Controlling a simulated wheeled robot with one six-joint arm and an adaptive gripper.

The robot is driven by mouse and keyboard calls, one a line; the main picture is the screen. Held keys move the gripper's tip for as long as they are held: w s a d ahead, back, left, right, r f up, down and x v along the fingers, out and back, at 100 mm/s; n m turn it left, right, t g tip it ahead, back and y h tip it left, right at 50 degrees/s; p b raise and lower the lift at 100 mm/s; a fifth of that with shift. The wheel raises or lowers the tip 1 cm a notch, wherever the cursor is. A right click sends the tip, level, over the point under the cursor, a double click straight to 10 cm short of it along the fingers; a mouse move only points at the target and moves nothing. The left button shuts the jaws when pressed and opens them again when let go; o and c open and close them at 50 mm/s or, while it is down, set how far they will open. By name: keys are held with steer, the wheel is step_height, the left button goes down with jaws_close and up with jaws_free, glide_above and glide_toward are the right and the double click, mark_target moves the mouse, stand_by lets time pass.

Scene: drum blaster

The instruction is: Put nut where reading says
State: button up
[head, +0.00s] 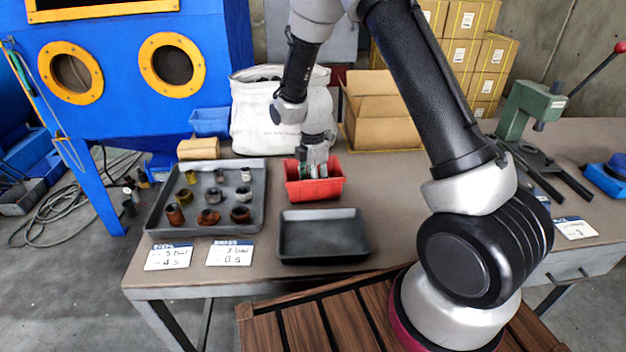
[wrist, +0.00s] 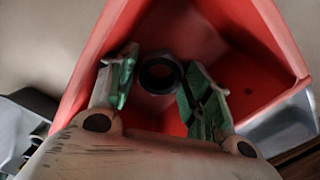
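My gripper (wrist: 160,75) reaches down into the red bin (head: 328,192), which also shows in the wrist view (wrist: 245,50). A dark hexagonal nut (wrist: 160,89) with a round hole lies between the green fingertips, close to both. I cannot tell whether the fingers press on it or whether it rests on the bin floor. A grey tray (head: 152,221) at left holds several nuts and fittings in rows, some rusty, some brass or dark. An empty dark tray (head: 323,237) stands in front of the red bin. Handwritten cards (head: 168,256) and (head: 230,252) lie before the grey tray, with small writing hard to read.
A white bag (head: 262,115), a blue bin (head: 209,122) and an open cardboard box (head: 382,125) stand behind. A green press (head: 527,108) and another card (head: 575,228) are at right. The table (head: 405,172) is clear around the red bin's right side.

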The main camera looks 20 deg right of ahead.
steer(key=s+d+r+m+t, duration=0.1)
steer(key=s+d+r+m, duration=0.1)
steer(key=r, duration=0.9)
steer(key=s+d+r+m, duration=0.3)
steer(key=r, duration=0.7)
steer(key=s+d+r+m+t, duration=0.1)
steer(key=s+d+r+m, duration=0.2)
steer(key=s+m, duration=0.2)
steer(key=s+d+r+m+t, duration=0.1)
steer(key=s+d+r+m, duration=0.2)
steer(key=s, duration=0.8)
steer(key=s+d+r+m+t, duration=0.1)
steer(key=s+d+r+m, duration=0.3)
steer(key=s+m, duration=0.3)
steer(key=shift+s+r+m, duration=0.4)
steer(key=shift+s, duration=0.15)
